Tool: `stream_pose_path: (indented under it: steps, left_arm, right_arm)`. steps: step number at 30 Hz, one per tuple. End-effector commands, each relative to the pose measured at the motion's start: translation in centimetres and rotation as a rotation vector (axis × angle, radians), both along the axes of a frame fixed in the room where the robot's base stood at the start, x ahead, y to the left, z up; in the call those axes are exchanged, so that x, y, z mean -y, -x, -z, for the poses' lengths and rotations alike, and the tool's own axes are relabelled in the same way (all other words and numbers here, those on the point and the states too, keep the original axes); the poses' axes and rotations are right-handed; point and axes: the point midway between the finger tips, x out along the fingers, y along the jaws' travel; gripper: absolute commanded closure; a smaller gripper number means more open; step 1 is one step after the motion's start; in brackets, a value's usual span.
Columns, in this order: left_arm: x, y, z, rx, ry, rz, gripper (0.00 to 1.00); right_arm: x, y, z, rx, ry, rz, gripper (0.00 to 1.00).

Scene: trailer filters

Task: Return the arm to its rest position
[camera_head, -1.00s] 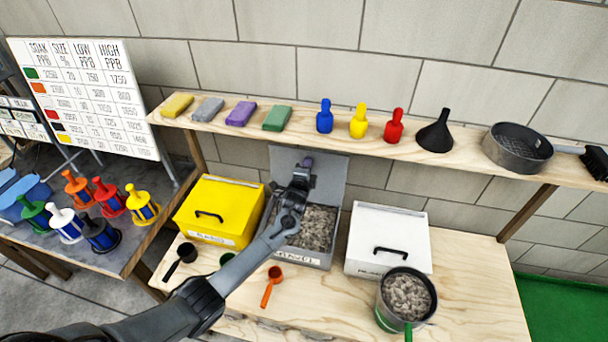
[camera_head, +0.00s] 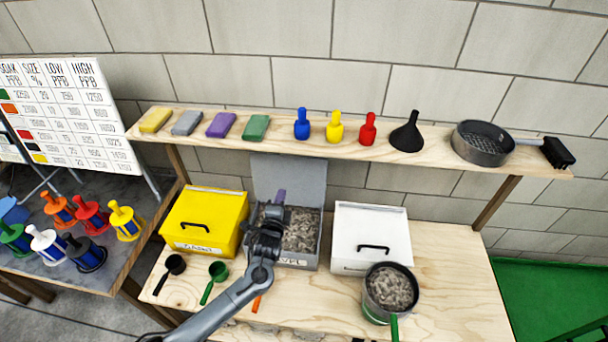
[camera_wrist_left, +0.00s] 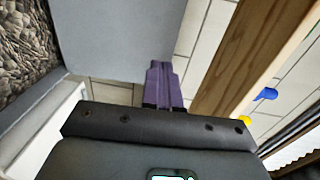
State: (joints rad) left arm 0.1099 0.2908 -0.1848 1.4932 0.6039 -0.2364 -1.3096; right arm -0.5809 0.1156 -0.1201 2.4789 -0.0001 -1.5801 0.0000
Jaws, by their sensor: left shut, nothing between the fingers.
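My left arm comes in from the lower left in the head view. Its gripper (camera_head: 280,196) is over the left part of the open grey box (camera_head: 298,264), in front of the raised lid (camera_head: 292,180). Its purple fingers also show in the left wrist view (camera_wrist_left: 160,70), closed together and empty. The grey box holds grey-brown grains (camera_head: 302,230), seen also in the left wrist view (camera_wrist_left: 25,45). The arm hides part of the box and most of an orange scoop (camera_head: 256,304). My right gripper is not in view.
A closed yellow box (camera_head: 204,222) and a closed white box (camera_head: 369,232) flank the grey box. A pan of grains (camera_head: 390,290), black scoop (camera_head: 170,270) and green scoop (camera_head: 213,280) are in front. The wooden shelf (camera_head: 290,143) above holds sponges, bottles, a funnel and a sieve.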

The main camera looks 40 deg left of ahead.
Motion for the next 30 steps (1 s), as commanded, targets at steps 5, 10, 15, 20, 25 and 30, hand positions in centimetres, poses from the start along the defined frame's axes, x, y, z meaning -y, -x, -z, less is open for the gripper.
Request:
stream_pose_path:
  steps: [5,10,15,20,25,30]
  left_arm:
    - [0.2,1.1,1.1,-0.019,0.0,0.0,1.0]
    - [0.7,4.2,5.7,-0.098,0.013,-0.001,1.0]
    - [4.8,10.9,10.1,-0.193,0.106,0.055,1.0]
    - [11.6,18.2,11.4,-0.344,0.461,0.102,1.0]
    - [17.6,25.1,8.7,-0.511,0.881,0.027,1.0]
    - [20.2,29.2,4.6,-0.606,1.127,-0.132,1.0]
  right_arm:
    - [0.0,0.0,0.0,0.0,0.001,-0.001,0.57]
    - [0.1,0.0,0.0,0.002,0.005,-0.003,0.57]
    - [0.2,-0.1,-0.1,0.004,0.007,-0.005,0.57]
    - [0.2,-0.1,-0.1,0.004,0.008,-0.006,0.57]
    - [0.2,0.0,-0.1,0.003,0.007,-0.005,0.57]
    - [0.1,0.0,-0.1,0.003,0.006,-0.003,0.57]
